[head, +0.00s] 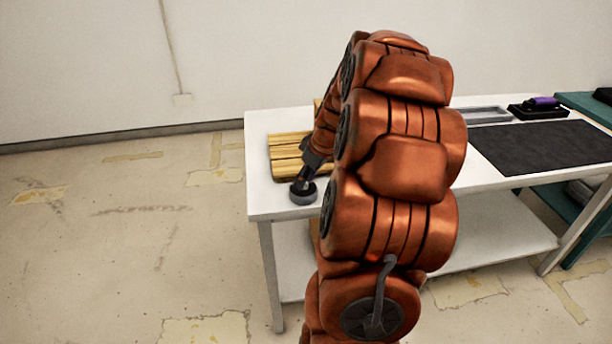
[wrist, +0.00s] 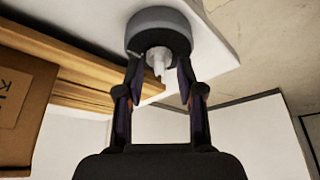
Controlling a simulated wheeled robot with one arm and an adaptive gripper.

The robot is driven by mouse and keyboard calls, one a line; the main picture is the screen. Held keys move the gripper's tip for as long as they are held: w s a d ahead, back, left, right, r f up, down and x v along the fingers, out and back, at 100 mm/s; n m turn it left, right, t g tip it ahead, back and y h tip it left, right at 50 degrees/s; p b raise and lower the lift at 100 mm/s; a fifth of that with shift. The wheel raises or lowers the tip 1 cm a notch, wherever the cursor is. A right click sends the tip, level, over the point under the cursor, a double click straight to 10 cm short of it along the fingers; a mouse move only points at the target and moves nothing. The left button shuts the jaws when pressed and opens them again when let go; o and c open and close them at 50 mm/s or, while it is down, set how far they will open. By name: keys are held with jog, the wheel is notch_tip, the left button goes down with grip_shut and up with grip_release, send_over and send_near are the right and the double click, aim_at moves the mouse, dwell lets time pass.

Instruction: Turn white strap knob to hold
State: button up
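A white knob (wrist: 158,62) sticks out of a round grey base (wrist: 160,28) in the wrist view. The grey base (head: 303,196) stands near the left front corner of the white table (head: 268,125) in the head view; the knob is hidden there. My gripper (wrist: 160,76) has one finger on each side of the knob. Its fingertips are close to the base, and a small gap shows between fingers and knob. My gripper also shows in the head view (head: 304,184), just above the base. Markings on the knob cannot be made out.
A slatted wooden board (head: 288,152) lies on the table beside the base. A brown box with a label (wrist: 20,105) stands by it in the wrist view. A dark mat (head: 540,146), a grey tray (head: 485,114) and a black holder (head: 538,111) lie farther right.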

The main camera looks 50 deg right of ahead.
jog(key=shift+c, duration=0.4)
grip_shut()
jog(key=shift+m, duration=0.4)
jog(key=m+h, duration=0.1)
jog(key=m, duration=0.2)
jog(key=shift+a+m+h, duration=0.2)
jog(key=shift+m+h, duration=0.2)
jog(key=m, duration=0.2)
jog(key=m+h, duration=0.1)
jog(key=m, duration=0.1)
jog(key=shift+w+a+r+m+g+h, duration=0.1)
jog(key=shift+m+g+h, duration=0.2)
jog(key=shift+g, duration=0.1)
jog(key=m+g+h+p, duration=0.1)
jog(key=m, duration=0.3)
jog(key=shift+w+a, duration=0.1)
jog(key=shift+w, duration=0.05)
jog(key=m+g, duration=0.1)
jog(key=m, duration=0.1)
jog(key=m+p, duration=0.1)
jog(key=m, duration=0.1)
jog(key=shift+w+m+g+h, duration=0.15)
jog(key=shift+m+g+h, duration=0.15)
jog(key=shift+g+h, duration=0.1)
